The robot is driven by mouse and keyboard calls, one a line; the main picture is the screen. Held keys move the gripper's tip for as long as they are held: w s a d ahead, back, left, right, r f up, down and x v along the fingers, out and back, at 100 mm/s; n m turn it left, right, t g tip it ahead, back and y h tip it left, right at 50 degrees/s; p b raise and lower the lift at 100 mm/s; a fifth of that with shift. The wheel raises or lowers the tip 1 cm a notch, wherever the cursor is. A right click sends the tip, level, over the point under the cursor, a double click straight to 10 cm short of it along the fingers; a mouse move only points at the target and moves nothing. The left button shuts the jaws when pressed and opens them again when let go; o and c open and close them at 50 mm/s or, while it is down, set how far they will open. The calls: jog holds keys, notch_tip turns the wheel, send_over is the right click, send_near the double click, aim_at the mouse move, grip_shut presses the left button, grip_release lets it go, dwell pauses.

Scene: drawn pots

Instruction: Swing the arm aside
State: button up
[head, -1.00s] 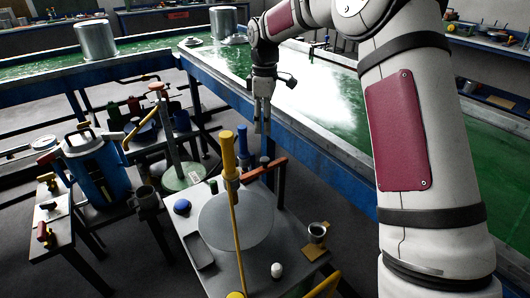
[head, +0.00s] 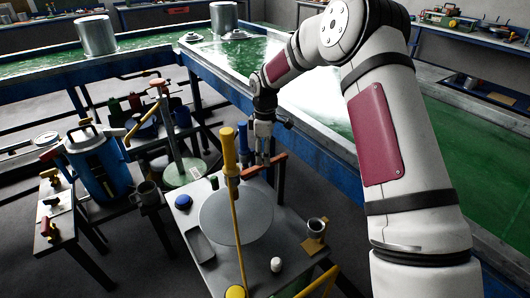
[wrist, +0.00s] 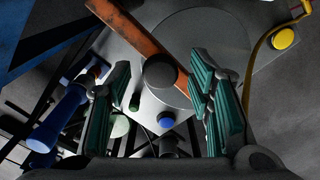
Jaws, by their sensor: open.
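An orange-red swing arm (head: 268,165) reaches across the back right of a small grey table, beside a yellow-topped post. In the wrist view the arm (wrist: 140,35) runs slantwise from the top left, with a round dark knob (wrist: 160,72) near its lower end. My gripper (head: 262,159) points down at the arm. Its two green-ridged fingers (wrist: 160,98) are open, one to each side of the knob with space between. I cannot tell how far down over the knob the fingertips are.
A blue post (head: 242,140) stands close left of my gripper. A blue canister (head: 95,165) stands at left.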

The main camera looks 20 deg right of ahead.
grip_shut()
jog(key=shift+s, duration=0.1)
jog(key=shift+s+d+n, duration=0.35)
jog(key=shift+s+n, duration=0.3)
jog(key=shift+n, duration=0.55)
jog(key=shift+s+d+n+p, duration=0.25)
jog(key=shift+s+d+n, duration=0.35)
jog(key=shift+n, duration=0.75)
jog(key=shift+s+d+n+p, duration=0.2)
jog(key=shift+s+d+n, duration=0.4)
jog(key=shift+n, duration=0.7)
jog(key=shift+s+d+n+p, duration=0.25)
jog(key=shift+s+d+n, duration=0.35)
jog(key=shift+n, duration=0.75)
jog(key=shift+w+d, duration=0.15)
jog(key=shift+d, duration=0.05)
